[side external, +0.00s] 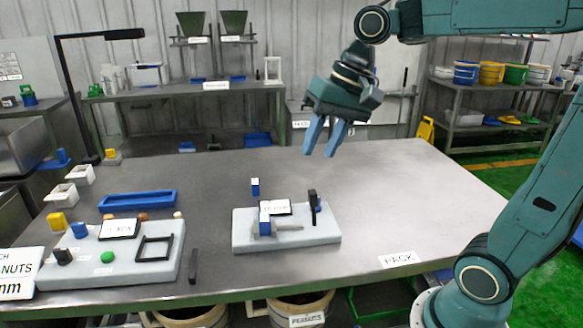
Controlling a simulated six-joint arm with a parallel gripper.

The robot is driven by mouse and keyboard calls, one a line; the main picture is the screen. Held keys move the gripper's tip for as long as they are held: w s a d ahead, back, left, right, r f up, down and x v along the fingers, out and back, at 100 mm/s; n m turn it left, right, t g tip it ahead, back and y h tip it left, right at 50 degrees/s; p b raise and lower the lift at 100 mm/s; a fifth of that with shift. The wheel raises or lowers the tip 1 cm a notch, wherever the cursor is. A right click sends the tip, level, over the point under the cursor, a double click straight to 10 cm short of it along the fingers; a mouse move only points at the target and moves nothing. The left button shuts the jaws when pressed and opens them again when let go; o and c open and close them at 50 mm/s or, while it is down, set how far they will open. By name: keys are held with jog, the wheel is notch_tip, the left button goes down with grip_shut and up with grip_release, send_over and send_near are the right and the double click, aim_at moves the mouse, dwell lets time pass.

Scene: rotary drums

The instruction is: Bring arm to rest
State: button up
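My gripper (322,150) hangs above the far middle of the grey table (400,195), with its two blue fingers pointing down. A gap shows between the fingers and nothing is between them, so it is open and empty. It is above and behind the right-hand grey board (325,238), apart from it. That board carries blue and white blocks (265,222), a black upright piece (312,200) and a small dark-framed label.
The left grey board (135,268) holds coloured knobs and a black square frame (155,247). A blue tray (137,199) lies behind it. A lamp post (75,95) stands at the left. The table's right side is clear except a PACK label (398,259).

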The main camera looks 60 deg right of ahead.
jog(key=s+f+n+t+h, duration=0.1)
jog(key=s+f+n, duration=0.1)
jog(key=s, duration=0.4)
jog(key=s+f+n+t+h, duration=0.1)
jog(key=s+f+n, duration=0.2)
jog(key=s, duration=0.3)
jog(key=shift+s+n, duration=0.3)
jog(key=shift+n, duration=0.2)
